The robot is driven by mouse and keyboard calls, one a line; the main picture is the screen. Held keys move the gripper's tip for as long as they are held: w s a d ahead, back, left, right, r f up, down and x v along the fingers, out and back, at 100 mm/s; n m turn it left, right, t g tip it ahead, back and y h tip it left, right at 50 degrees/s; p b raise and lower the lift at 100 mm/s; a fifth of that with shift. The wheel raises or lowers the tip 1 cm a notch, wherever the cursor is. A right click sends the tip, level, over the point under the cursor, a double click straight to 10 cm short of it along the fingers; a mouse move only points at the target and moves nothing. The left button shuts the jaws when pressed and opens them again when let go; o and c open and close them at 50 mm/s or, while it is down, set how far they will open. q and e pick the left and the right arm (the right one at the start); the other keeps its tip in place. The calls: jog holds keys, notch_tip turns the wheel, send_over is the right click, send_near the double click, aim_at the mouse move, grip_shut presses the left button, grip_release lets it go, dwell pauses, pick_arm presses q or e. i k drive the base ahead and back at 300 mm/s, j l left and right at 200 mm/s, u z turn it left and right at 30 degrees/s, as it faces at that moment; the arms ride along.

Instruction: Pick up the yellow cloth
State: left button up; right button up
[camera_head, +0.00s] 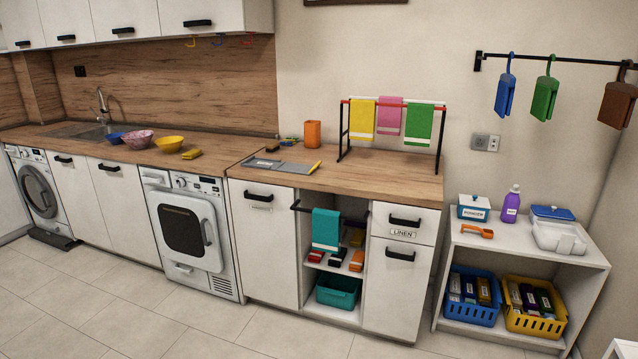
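A yellow cloth (361,118) hangs over the left part of a two-bar drying rack (343,140) on the counter. A pink cloth (389,116) and a green cloth (419,121) hang to its right on the same rack. A small yellow item (192,154), perhaps a folded cloth or sponge, lies on the counter by the sink side. Neither of my grippers shows in the head view.
The wooden counter (385,172) is bare in front of the rack. A grey board (268,163) and an orange container (312,133) stand to its left. A teal towel (326,229) hangs below. A white shelf unit (590,250) stands right.

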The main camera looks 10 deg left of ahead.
aim_at(189, 154)
jog(key=i+j+u, duration=0.15)
jog(key=i+u, duration=0.2)
jog(key=i, duration=0.3)
jog(key=i+u, duration=0.4)
jog(key=i, duration=0.3)
jog(key=i+l+u, duration=0.2)
jog(key=i+u, duration=0.15)
jog(key=i, duration=0.3)
